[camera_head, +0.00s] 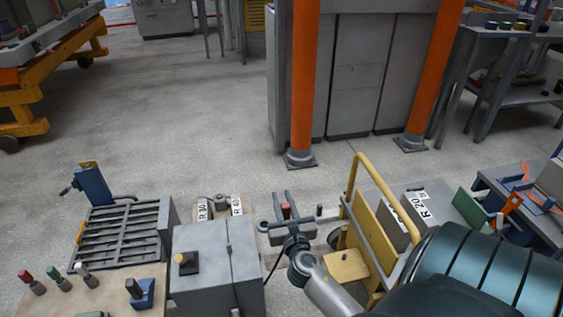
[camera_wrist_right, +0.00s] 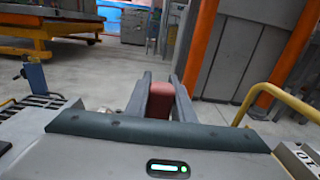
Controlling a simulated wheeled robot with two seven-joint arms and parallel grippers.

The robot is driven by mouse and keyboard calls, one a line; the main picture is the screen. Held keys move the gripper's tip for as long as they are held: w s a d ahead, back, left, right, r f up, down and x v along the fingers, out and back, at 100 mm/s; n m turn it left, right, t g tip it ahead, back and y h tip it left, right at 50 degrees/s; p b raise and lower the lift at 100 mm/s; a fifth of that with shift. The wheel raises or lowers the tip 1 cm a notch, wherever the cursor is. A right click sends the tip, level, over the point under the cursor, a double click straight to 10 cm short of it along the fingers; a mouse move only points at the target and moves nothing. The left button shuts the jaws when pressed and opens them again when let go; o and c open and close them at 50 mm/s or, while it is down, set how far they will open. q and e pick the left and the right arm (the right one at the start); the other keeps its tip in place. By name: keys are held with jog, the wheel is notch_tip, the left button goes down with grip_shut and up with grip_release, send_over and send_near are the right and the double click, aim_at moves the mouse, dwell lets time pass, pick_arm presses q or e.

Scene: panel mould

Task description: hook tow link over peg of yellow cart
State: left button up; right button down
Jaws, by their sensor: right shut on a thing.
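My right gripper (camera_head: 283,200) reaches forward from the lower right. It is shut on an upright red grip (camera_head: 286,211), which seems to belong to the grey tow link (camera_head: 265,226). In the right wrist view the red grip (camera_wrist_right: 161,103) stands between the two grey fingers. The link's lower part is mostly hidden behind my wrist. The yellow cart (camera_head: 375,238), with its tubular rail, stands just right of my gripper. A short dark post (camera_head: 319,210) between gripper and cart looks like the peg. I cannot tell whether the link touches it. My left gripper is not in view.
A slatted rack (camera_head: 120,236) is farther left. Orange columns (camera_head: 303,80) stand behind. The floor between is clear.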

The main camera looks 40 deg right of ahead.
jog(key=shift+r, duration=0.1)
jog(key=a+r+n+t+y, duration=0.1)
jog(key=a+r+n+y, duration=0.1)
jog(key=a+r, duration=0.3)
jog(key=a+r+n+t+y, duration=0.1)
jog(key=a+r+y, duration=0.3)
jog(key=a, duration=0.9)
jog(key=w+a+r+n+y, duration=0.1)
jog(key=a+r+n+y, duration=0.2)
jog(key=a+r, duration=0.4)
jog(key=a, duration=0.2)
jog(key=shift+a+t+y, duration=0.3)
jog(key=shift+t, duration=0.1)
jog(key=shift+r, duration=0.1)
